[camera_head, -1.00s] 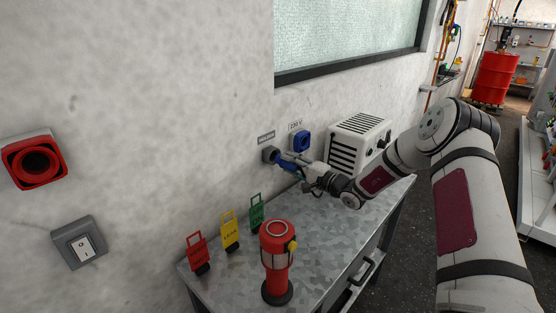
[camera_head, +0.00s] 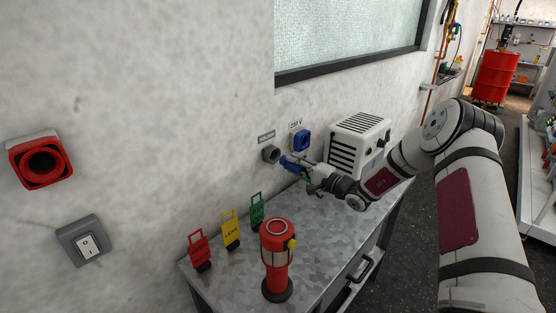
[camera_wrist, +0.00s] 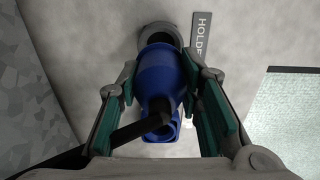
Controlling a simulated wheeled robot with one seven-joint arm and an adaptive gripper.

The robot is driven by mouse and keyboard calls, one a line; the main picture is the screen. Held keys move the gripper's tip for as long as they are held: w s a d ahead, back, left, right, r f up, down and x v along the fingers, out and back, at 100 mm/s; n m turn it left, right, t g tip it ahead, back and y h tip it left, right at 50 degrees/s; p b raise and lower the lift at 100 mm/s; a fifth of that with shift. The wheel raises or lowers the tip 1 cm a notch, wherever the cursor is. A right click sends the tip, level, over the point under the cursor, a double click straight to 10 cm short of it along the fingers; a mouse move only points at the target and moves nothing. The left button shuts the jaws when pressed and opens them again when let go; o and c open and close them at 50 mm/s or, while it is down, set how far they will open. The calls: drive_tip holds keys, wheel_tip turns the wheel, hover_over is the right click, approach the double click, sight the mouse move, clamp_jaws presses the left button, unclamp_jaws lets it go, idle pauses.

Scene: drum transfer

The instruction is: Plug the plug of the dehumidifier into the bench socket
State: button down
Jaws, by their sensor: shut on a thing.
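The blue plug (camera_head: 288,162) is held in my gripper (camera_head: 303,171), just off the grey round holder (camera_head: 271,154) on the wall. In the wrist view the plug (camera_wrist: 160,80) lies between the teal-padded fingers (camera_wrist: 163,92), its front end towards the grey holder ring (camera_wrist: 157,33). A black cable runs from its rear. The blue bench socket (camera_head: 301,140) is on the wall under a "230 V" label, up and right of the holder. The white dehumidifier (camera_head: 358,139) with black slats stands on the bench behind my wrist.

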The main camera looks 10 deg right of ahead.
sight(303, 169)
drive_tip(key=shift+w+a, duration=0.1)
drive_tip(key=shift+w, duration=0.05)
drive_tip(key=shift+p+v, duration=1.2)
drive_tip(key=shift+v, duration=1.35)
